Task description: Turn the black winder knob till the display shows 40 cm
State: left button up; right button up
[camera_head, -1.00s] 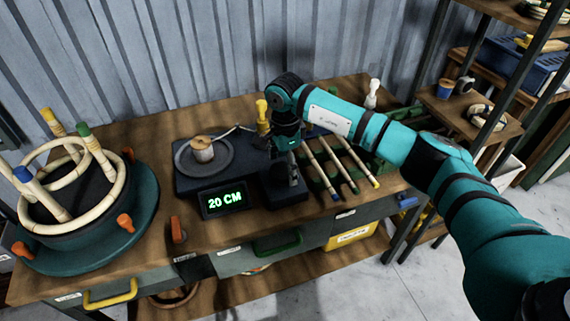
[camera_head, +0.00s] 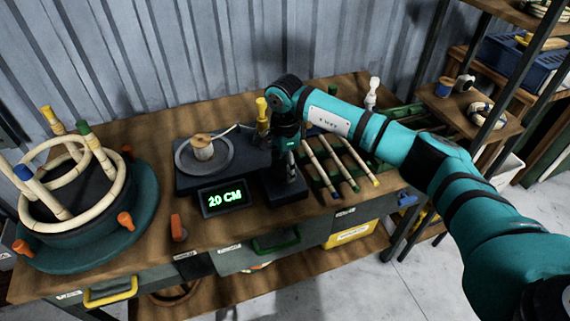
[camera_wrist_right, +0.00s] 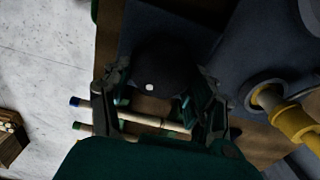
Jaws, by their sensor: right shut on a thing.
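The black winder knob (camera_wrist_right: 155,70) with a white dot shows between the two fingers of my right gripper (camera_wrist_right: 162,100) in the right wrist view. The right gripper is shut on it. In the head view the right gripper (camera_head: 290,182) points down at the right end of the dark winder (camera_head: 256,170) and hides the knob. The green display (camera_head: 221,197) on the winder's front reads 20 CM. A spool (camera_head: 202,147) stands on the round grey plate at the winder's left. My left gripper is not in view.
Left of the winder is a round green bending form (camera_head: 100,230) with rattan rings and orange clamps. Several rattan sticks (camera_head: 340,160) lie on a green rack at the right. A yellow-topped peg (camera_head: 262,108) stands behind the winder. An orange lever (camera_head: 177,228) is at the front edge.

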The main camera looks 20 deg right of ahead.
jog(key=shift+m, duration=0.3)
jog(key=m+b, duration=0.1)
jog(key=m, duration=0.2)
jog(key=shift+s+f+m+b, duration=0.1)
jog(key=shift+m+b, duration=0.2)
jog(key=m+b, duration=0.1)
jog(key=m, duration=0.3)
jog(key=shift+s+a+m, duration=0.1)
jog(key=shift+s+m, duration=0.05)
jog(key=shift+m, duration=0.15)
jog(key=m, duration=0.4)
jog(key=shift+s+a+b, duration=0.1)
jog(key=shift+b, duration=0.3)
jog(key=shift+a+m, duration=0.15)
jog(key=shift+m, duration=2.25)
jog(key=o, duration=1.2)
jog(key=shift+c, duration=0.2)
